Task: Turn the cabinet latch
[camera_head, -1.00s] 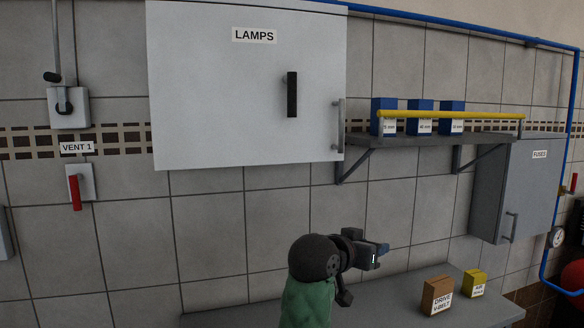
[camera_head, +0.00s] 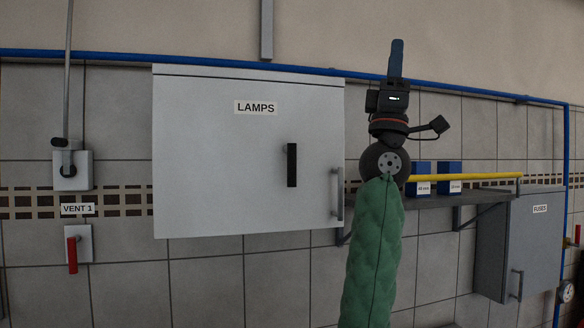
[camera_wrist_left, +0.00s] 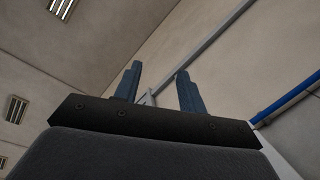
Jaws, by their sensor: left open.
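The grey cabinet labelled LAMPS (camera_head: 215,170) hangs on the tiled wall, left of centre in the head view. Its door is shut. The black latch (camera_head: 291,165) on its door stands upright. A grey bar handle (camera_head: 337,194) sits at the door's right edge. My left gripper (camera_head: 397,58) points upward, right of the cabinet and higher than the latch, apart from both. In the left wrist view its two blue fingers (camera_wrist_left: 157,88) are spread with nothing between them. My right gripper is not in view.
A shelf (camera_head: 430,200) with blue boxes (camera_head: 449,176) and a yellow rail (camera_head: 470,177) is right of the cabinet, partly behind my arm. A FUSES cabinet (camera_head: 510,240) hangs farther right. A blue pipe (camera_head: 250,67) crosses above. The VENT 1 red lever (camera_head: 72,255) is at left.

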